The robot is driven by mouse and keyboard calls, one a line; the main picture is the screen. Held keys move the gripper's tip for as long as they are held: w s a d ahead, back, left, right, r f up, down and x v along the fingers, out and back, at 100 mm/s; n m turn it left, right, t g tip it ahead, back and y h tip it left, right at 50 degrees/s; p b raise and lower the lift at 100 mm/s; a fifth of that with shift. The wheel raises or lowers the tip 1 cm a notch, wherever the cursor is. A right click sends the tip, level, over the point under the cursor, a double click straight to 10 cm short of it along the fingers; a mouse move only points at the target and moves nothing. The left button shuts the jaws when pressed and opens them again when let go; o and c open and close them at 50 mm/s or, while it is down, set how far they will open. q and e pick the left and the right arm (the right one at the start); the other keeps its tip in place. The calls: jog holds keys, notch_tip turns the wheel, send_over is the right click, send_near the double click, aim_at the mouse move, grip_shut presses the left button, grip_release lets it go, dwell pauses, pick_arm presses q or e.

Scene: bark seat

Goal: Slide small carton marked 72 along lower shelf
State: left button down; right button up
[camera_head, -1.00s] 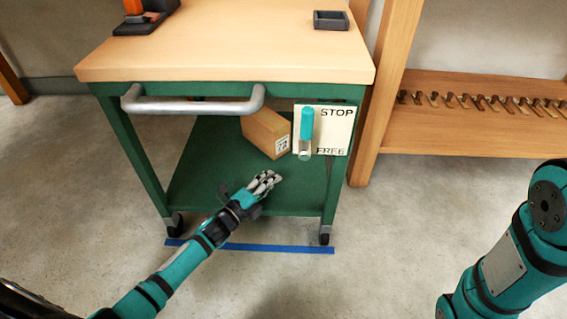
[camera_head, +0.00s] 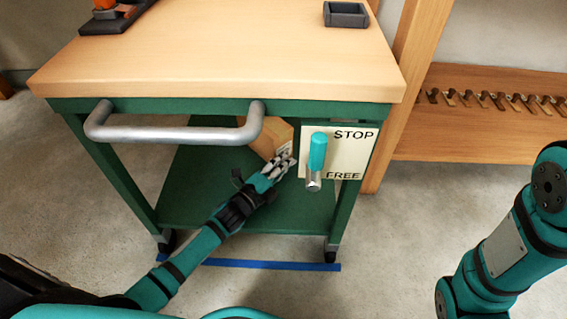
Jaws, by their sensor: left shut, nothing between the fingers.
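The small carton (camera_head: 271,138) is a brown box on the green lower shelf (camera_head: 196,187) of a cart. Its label is mostly covered by my left gripper, so the number cannot be read now. My left gripper (camera_head: 287,161) is shut and empty, with its fingertips at the front of the carton. I cannot tell whether they touch it. My right gripper is out of view; only my right arm shows at the right edge.
A lever (camera_head: 317,160) on a STOP/FREE plate (camera_head: 345,165) hangs right beside my left fingertips. A metal handle (camera_head: 176,135) sticks out above my left arm. A wooden top (camera_head: 220,55) covers the shelf. Blue tape (camera_head: 270,264) lies on the floor.

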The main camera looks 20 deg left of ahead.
aim_at(268, 154)
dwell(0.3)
pick_arm(q)
jog(key=w+a, duration=0.2)
jog(key=a, duration=0.1)
jog(key=w+a, duration=0.1)
jog(key=a, duration=0.1)
jog(key=shift+w, duration=0.3)
